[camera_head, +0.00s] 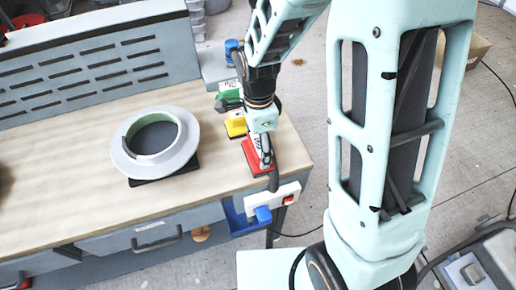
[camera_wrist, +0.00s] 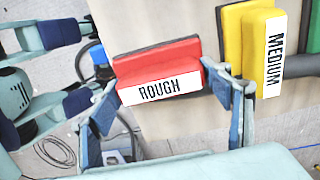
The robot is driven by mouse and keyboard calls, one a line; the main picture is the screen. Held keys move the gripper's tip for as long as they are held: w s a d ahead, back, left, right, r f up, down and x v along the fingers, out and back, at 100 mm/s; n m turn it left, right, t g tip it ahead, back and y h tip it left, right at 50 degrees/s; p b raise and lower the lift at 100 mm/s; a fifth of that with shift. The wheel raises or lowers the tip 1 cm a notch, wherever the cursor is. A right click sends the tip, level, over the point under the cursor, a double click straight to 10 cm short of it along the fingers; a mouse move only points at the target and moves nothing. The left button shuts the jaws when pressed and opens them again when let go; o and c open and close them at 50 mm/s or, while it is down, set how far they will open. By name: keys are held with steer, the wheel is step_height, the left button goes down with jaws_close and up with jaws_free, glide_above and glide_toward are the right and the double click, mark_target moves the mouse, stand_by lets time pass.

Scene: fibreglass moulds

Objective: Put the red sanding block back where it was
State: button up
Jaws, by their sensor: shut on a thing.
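The red sanding block (camera_head: 250,158), labelled ROUGH, is at the right end of the workbench in the head view. In the wrist view the red block (camera_wrist: 160,62) lies between the two fingers of my gripper (camera_wrist: 170,100), one at each end of it. My gripper (camera_head: 264,150) is shut on it and partly hides it in the head view. I cannot tell whether its underside touches the bench top. The yellow block (camera_head: 236,127), labelled MEDIUM, is just behind it; in the wrist view the yellow block (camera_wrist: 258,48) stands to its right, close to the right finger.
A green block (camera_head: 229,91) lies beyond the yellow one, with a blue object (camera_head: 232,46) farther back. A pale ring-shaped mould (camera_head: 185,150) sits on the bench (camera_head: 60,195) to the left. A white socket strip (camera_head: 283,199) is on the bench's front right edge.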

mark_target(258, 143)
steer(key=shift+f, duration=0.2)
steer(key=o, duration=1.1)
step_height(258, 143, up, 12)
steer(key=shift+r, duration=0.2)
steer(key=shift+w, duration=0.1)
